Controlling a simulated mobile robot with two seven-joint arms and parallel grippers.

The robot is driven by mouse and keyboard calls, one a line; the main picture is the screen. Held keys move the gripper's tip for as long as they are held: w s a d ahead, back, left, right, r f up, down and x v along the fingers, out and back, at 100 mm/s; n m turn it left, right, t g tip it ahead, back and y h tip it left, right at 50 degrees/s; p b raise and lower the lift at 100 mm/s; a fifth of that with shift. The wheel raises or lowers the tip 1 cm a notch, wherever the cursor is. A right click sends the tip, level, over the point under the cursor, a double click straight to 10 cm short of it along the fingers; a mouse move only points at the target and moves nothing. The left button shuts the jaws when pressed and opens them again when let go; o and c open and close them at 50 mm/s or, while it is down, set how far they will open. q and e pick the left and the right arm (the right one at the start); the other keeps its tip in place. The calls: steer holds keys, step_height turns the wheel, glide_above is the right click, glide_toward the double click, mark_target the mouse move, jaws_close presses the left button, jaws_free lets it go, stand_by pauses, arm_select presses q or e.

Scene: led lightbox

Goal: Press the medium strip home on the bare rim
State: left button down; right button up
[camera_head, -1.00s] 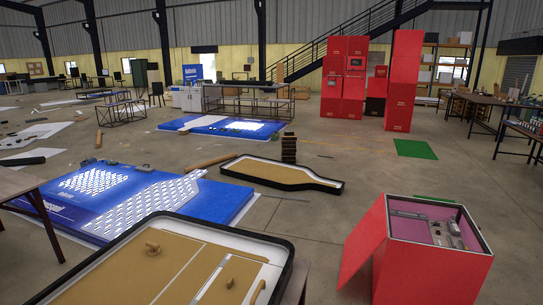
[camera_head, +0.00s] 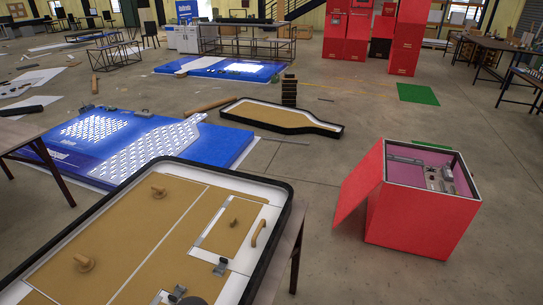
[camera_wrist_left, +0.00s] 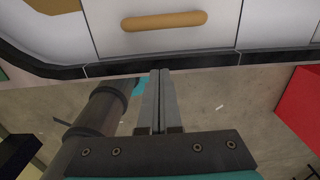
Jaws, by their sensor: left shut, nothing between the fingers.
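The lightbox (camera_head: 125,292) lies low in the head view, a black-rimmed tray with tan panels and white areas. Its black rim (camera_head: 286,208) also runs across the left wrist view (camera_wrist_left: 195,64), with thin seams in it. I cannot tell which piece is the medium strip, or which stretch of rim is bare. A white panel with a curved wooden handle (camera_head: 260,233) is by the right rim; a wooden handle also shows in the left wrist view (camera_wrist_left: 164,21). My left gripper (camera_wrist_left: 160,73) is shut and empty, its tips at the rim's outer edge in that view.
Wooden knobs (camera_head: 158,191) and a metal bracket (camera_head: 221,266) stand up from the lightbox. A red open-topped box (camera_head: 418,215) stands to the right on the floor. A blue panel (camera_head: 140,146) and a bottle-shaped tray (camera_head: 280,117) lie beyond. The floor between lightbox and red box is clear.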

arm_select(q)
steer(key=shift+r, duration=0.15)
steer(key=shift+s+a+r+p, duration=0.1)
steer(key=shift+s+a+p, duration=0.1)
steer(key=shift+s+p, duration=0.35)
steer(key=shift+s+a+r+p, duration=0.1)
steer(key=shift+s+a+p, duration=0.2)
steer(key=shift+s, duration=0.4)
steer(key=shift+s+a+f, duration=0.1)
steer(key=shift+s+a, duration=0.2)
steer(key=shift+s, duration=0.65)
steer(key=shift+s+a, duration=0.35)
steer(key=shift+s, duration=0.65)
steer(key=shift+s+a+f, duration=0.1)
steer(key=shift+s+a, duration=0.2)
steer(key=shift+s, duration=0.65)
steer(key=shift+f, duration=0.15)
steer(key=shift+f+b, duration=1)
steer(key=shift+f, duration=0.3)
